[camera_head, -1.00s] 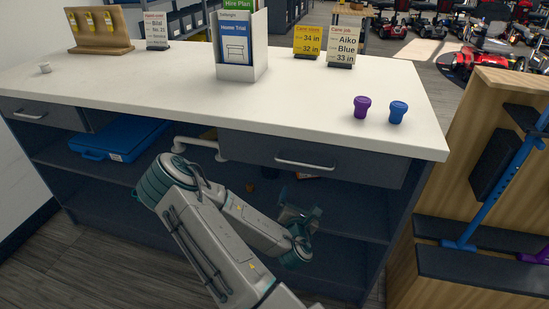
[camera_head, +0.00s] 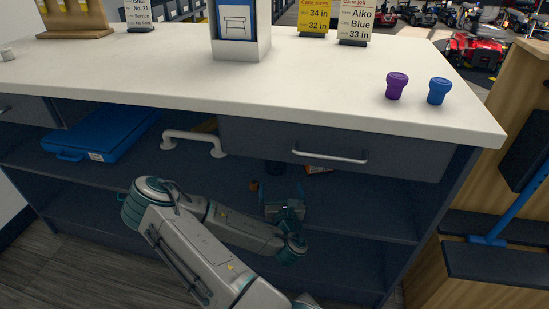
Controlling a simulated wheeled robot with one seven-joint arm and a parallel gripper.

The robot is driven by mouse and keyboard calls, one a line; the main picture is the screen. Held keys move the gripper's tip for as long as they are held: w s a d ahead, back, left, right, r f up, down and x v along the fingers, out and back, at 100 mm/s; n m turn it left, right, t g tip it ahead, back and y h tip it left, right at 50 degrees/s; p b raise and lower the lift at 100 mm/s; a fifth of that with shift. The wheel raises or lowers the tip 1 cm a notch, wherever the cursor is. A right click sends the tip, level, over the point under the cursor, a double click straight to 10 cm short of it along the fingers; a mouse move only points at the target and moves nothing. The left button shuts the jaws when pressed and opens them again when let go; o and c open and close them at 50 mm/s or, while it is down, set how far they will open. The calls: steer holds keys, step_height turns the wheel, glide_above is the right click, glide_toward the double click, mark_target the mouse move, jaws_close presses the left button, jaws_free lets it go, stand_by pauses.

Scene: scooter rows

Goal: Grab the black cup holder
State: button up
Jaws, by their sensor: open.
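A dark, round, cup-like object (camera_head: 275,168), which looks like the black cup holder, stands on the shelf under the counter. It is in shadow beneath the drawer, and its details are hard to make out. My gripper (camera_head: 284,195) is in front of the shelf opening, pointing inward with its jaws apart and empty. In the picture it sits just below the dark object. The gap in depth between them is hard to judge.
On the same shelf are a blue case (camera_head: 105,135), a white grab bar (camera_head: 194,138), a small brown item (camera_head: 254,185) and an orange item (camera_head: 319,169). The drawer (camera_head: 400,156) and white countertop (camera_head: 300,85) overhang it. A wooden display (camera_head: 455,286) stands at right.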

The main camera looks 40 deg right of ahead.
mark_target(277, 165)
steer(key=b+x, duration=0.1)
steer(key=x, duration=0.6)
steer(key=shift+d, duration=0.3)
steer(key=shift+b+x, duration=0.7)
steer(key=shift+x, duration=2.45)
steer(key=shift+w+a, duration=0.1)
steer(key=shift+a, duration=0.05)
steer(key=c, duration=1.1)
steer(key=shift+r, duration=0.1)
